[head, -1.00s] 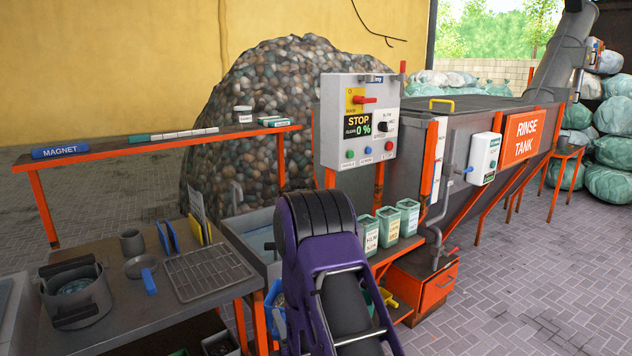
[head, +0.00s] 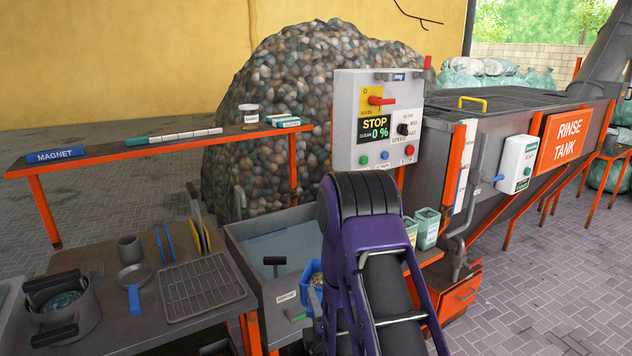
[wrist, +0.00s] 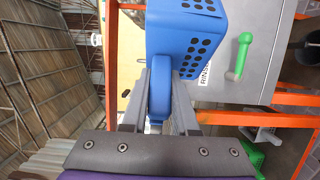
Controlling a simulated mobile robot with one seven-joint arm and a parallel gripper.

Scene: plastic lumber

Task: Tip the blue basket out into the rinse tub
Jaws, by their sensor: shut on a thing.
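The blue basket (head: 312,268) shows in the head view just left of my arm, partly hidden by it, with something greyish in it. In the wrist view the basket (wrist: 190,35) has a wall with round holes. My gripper (wrist: 160,92) is shut on a rounded blue part of the basket, which looks like its handle. The rinse tub (head: 250,268) is a grey tub with water, left of the basket in the head view. Its labelled grey wall (wrist: 225,88) lies behind the basket in the wrist view. The gap between basket and tub is unclear.
A green lever (wrist: 240,55) sticks out from the tub's front. A black T-shaped handle (head: 274,263) stands at the tub's water. The bench to the left holds a wire rack (head: 203,288), a pan and a pot. An orange shelf (head: 160,143) runs behind.

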